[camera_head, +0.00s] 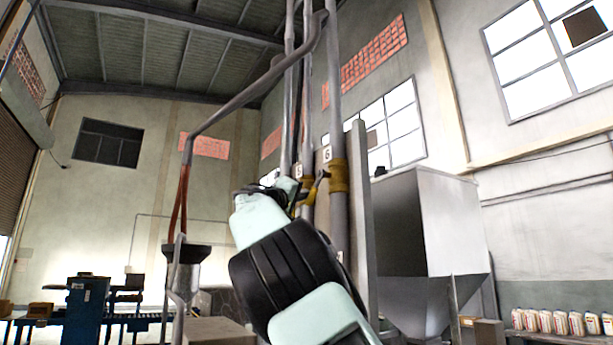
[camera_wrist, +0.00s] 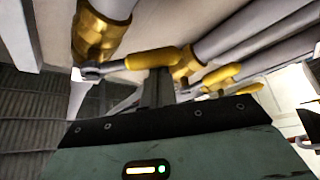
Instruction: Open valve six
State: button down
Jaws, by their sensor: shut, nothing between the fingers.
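Valve six is a brass-coloured valve body (camera_head: 338,177) on the right-hand grey pipe, under a white label "6" (camera_head: 327,154). Its yellow lever (camera_head: 314,188) reaches left and slopes downward in the head view. My gripper (camera_head: 294,192) is beside this lever, partly hidden by my own wrist. In the wrist view a large brass valve body (camera_wrist: 98,36) has a yellow-gripped lever (camera_wrist: 152,59) pointing right; no number shows there. My shut, dark fingers (camera_wrist: 158,86) are close against the lever's side. I cannot tell whether they touch it.
Another labelled pipe (camera_head: 306,120) stands just left, and further yellow levers (camera_wrist: 217,74) are close by in the wrist view. A grey post (camera_head: 361,220) and a metal hopper (camera_head: 455,225) stand right. A funnel (camera_head: 186,265) stands left. White bottles (camera_head: 560,322) line the lower right.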

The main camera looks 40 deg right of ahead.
aim_at(311, 200)
jog(key=n, duration=0.1)
jog(key=s+f+n+y, duration=0.1)
jog(key=n+t+b, duration=0.1)
jog(key=shift+s+a+f+n+y, duration=0.15)
jog(key=shift+s+f+n+y, duration=0.1)
jog(key=shift+n+y, duration=0.05)
jog(key=n, duration=0.1)
jog(key=s+n+y, duration=0.1)
jog(key=s+f+n+b, duration=0.1)
jog(key=shift+s+a+n+y, duration=0.1)
jog(key=shift+a+n+y, duration=0.2)
jog(key=shift+y, duration=0.1)
jog(key=shift+s, duration=0.15)
jog(key=shift+s+b, duration=0.3)
jog(key=shift+b, duration=0.1)
